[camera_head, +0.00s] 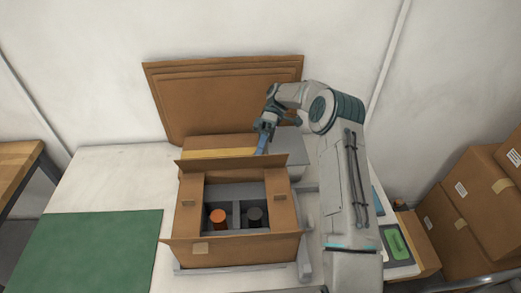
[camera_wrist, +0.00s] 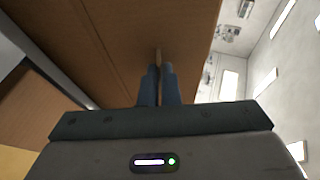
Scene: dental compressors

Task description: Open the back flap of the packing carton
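The packing carton (camera_head: 230,247) stands on the white table with its top open. Its back flap (camera_head: 228,161) stands up along the far edge, and its side flaps and front flap are folded outward. My gripper (camera_head: 261,147) is at the top edge of the back flap, right of its middle. In the wrist view the blue fingers (camera_wrist: 158,82) are close together, with a thin brown cardboard edge between their tips. A large brown cardboard surface fills much of that view. How deep the fingers hold the edge is hidden.
Inside the carton is a grey divider with an orange-topped item (camera_head: 218,216) and a dark item (camera_head: 254,215). A green mat (camera_head: 85,250) lies left. Stacked cartons (camera_head: 460,215) are right.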

